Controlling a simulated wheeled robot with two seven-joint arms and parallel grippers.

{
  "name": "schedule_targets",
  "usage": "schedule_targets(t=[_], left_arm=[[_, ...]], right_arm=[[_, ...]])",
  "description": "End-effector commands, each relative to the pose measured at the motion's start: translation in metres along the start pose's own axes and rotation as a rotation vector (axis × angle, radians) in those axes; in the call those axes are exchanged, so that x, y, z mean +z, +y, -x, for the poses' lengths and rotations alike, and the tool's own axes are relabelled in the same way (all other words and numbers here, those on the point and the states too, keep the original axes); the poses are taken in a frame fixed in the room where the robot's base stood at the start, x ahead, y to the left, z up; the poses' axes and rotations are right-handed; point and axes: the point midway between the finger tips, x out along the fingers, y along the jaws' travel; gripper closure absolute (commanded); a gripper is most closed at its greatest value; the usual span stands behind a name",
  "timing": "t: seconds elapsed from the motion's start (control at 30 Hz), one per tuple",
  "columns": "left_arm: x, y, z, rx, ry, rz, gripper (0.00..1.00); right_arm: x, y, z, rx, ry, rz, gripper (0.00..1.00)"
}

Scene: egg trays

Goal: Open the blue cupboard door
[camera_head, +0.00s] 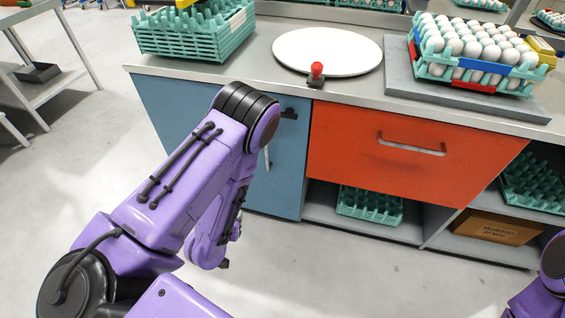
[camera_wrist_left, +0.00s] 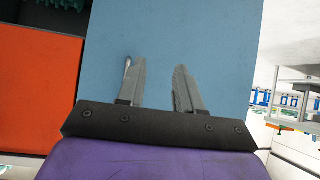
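The blue cupboard door (camera_head: 288,178) is closed, under the counter and left of the red drawer. It fills the middle of the left wrist view (camera_wrist_left: 215,35). A short, pale vertical handle (camera_head: 267,158) shows on the door just right of my arm. In the left wrist view a small pale piece (camera_wrist_left: 127,62), likely this handle, shows beside the left-hand finger. My left gripper (camera_wrist_left: 158,85) is open, its two grey fingers apart with only blue door visible between them. In the head view my left arm largely hides the gripper. My right gripper is out of view.
The red drawer (camera_head: 350,158) is right of the door. The counter (camera_head: 240,72) above bears stacked teal trays (camera_head: 195,38), a white round plate (camera_head: 328,50) and a tray of eggs (camera_head: 440,70). Open shelves sit below the drawer. The floor before the door is clear.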

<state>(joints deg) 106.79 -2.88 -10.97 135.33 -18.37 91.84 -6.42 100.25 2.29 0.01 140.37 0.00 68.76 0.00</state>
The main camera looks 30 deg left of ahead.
Motion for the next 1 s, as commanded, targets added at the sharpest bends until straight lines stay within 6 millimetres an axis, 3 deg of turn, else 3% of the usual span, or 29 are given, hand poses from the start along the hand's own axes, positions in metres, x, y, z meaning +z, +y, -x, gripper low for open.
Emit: schedule_targets(t=[0.03,0.1,0.23,0.43,0.8,1.0], left_arm=[[-0.004,0.006,-0.044,0.063,0.143,-0.033,0.65],[-0.043,0.016,-0.066,0.151,0.330,-0.072,0.65],[-0.098,0.030,-0.076,0.272,0.564,-0.116,0.65],[-0.134,0.041,-0.078,0.327,0.658,-0.129,0.65],[-0.177,0.066,-0.136,0.323,0.653,-0.126,0.65],[-0.186,0.071,-0.148,0.322,0.650,-0.127,0.65]], right_arm=[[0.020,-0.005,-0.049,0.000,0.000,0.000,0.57],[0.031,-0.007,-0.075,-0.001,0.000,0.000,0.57],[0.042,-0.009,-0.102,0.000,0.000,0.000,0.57],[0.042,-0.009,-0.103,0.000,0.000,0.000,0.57],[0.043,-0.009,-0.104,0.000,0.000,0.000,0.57],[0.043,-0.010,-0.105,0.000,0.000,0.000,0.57]])
